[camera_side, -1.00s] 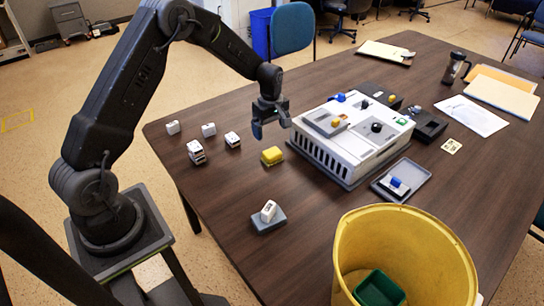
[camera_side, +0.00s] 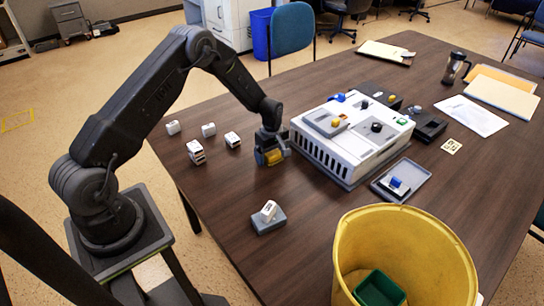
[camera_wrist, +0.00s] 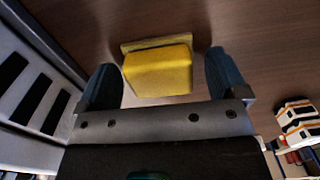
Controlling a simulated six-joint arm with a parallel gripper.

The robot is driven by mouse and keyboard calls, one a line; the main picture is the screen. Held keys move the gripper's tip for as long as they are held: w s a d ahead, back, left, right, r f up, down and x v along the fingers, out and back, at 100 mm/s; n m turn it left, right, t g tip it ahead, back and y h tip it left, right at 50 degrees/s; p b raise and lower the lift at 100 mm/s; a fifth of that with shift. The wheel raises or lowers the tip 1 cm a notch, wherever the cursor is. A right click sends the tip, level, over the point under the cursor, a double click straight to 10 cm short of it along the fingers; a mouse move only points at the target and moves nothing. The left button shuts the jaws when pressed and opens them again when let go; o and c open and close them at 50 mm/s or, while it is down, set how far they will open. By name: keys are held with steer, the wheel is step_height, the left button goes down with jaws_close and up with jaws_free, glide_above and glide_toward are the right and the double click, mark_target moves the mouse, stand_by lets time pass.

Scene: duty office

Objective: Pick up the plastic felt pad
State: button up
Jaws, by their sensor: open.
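The plastic felt pad appears to be the yellow block (camera_wrist: 158,72) with a thin tan layer along its far edge. It lies on the dark wooden table. My gripper (camera_wrist: 162,63) is open, with one blue-grey finger on each side of the block. In the wrist view a narrow gap shows on either side, so I see no grip on it. In the side view my gripper (camera_side: 270,148) is low over the block (camera_side: 273,157) and hides much of it.
A white control box (camera_side: 350,135) stands close on the right. Small white blocks (camera_side: 196,151) lie to the left. A white block on a grey base (camera_side: 268,218) is in front, and a yellow bin (camera_side: 350,240) stands at the near right.

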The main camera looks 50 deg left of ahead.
steer(key=c, duration=1)
steer(key=shift+r, duration=0.1)
